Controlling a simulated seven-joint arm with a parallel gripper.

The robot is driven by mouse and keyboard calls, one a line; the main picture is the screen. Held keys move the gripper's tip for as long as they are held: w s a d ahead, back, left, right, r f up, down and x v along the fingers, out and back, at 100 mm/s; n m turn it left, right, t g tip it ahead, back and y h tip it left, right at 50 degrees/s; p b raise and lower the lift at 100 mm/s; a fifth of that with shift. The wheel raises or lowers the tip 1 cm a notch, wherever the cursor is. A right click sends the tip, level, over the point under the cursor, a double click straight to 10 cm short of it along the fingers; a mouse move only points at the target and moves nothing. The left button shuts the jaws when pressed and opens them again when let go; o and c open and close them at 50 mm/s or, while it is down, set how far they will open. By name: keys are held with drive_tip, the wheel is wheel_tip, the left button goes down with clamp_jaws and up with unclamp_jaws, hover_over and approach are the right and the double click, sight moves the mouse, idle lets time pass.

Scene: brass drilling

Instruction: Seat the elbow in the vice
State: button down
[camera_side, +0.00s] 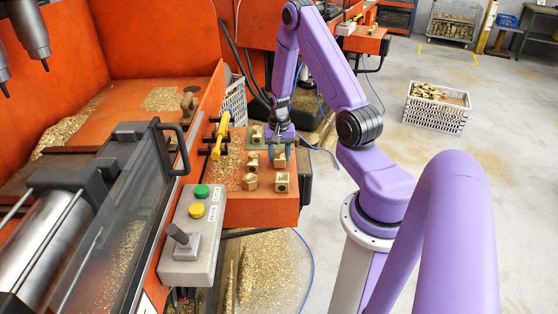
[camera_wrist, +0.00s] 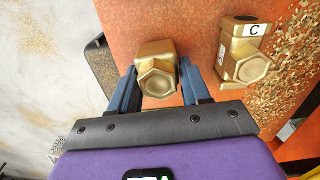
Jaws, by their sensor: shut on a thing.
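My gripper (camera_wrist: 157,70) has its two blue fingers shut on a brass elbow (camera_wrist: 156,60), one finger on each side. A hexagonal face of the elbow points towards the wrist camera. In the side view my gripper (camera_side: 280,148) is low over the orange shelf, at its right side among other elbows. The held elbow (camera_side: 280,160) shows only in part there. Whether it touches the shelf I cannot tell. Another elbow (camera_wrist: 243,52), marked C, lies to the right in the wrist view. I cannot make out the vice clearly in either view.
Several loose elbows (camera_side: 250,182) stand on the orange shelf (camera_side: 235,213), with brass chips at its left. A grey button box (camera_side: 192,235) and a clear guard with a black handle (camera_side: 179,148) stand to the left.

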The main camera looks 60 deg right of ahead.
sight(279, 150)
drive_tip(key=shift+r, duration=3.2)
drive_tip(key=w+a+r+n, duration=0.2)
drive_tip(key=a+r+n, duration=0.1)
drive_tip(key=a, duration=0.6)
drive_tip(key=w+a+r+n, duration=0.2)
drive_tip(key=a+r+n, duration=0.2)
drive_tip(key=a, duration=0.5)
drive_tip(key=w+a+r+n, duration=0.2)
drive_tip(key=a+n, duration=0.3)
drive_tip(key=a, duration=0.4)
drive_tip(key=shift+w+r, duration=0.15)
drive_tip(key=shift+r, duration=0.75)
drive_tip(key=shift+d, duration=0.15)
